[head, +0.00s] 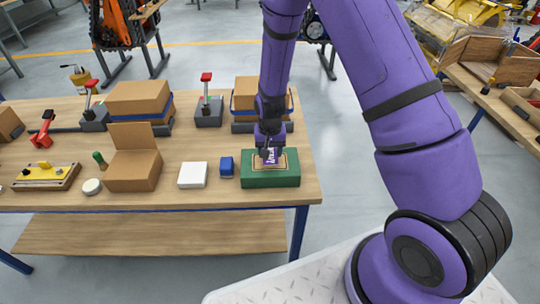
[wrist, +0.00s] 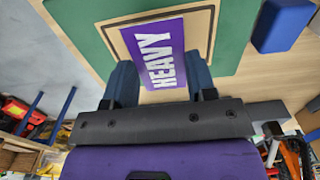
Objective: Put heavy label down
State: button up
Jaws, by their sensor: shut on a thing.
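The heavy label (wrist: 154,52) is a flat purple plate with white "HEAVY" lettering, and it also shows small in the head view (head: 271,156). My gripper (wrist: 160,85) is shut on it, with a dark finger at each side. The label is over the framed tan area of a green block (head: 270,180) at the front right of the table. In the wrist view the green surface (wrist: 90,30) lies around the tan panel. I cannot tell whether the label touches the panel.
A small blue block (head: 227,166) and a white block (head: 193,175) stand left of the green block. An open cardboard box (head: 134,170) is farther left. Closed boxes (head: 138,97) and red-topped devices (head: 207,102) stand at the back of the wooden table (head: 220,200).

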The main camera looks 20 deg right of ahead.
jog(key=shift+f, duration=1.05)
jog(key=shift+f, duration=0.25)
jog(key=o, duration=0.9)
notch_tip(320, 180, up, 13)
jog(key=shift+f, duration=0.15)
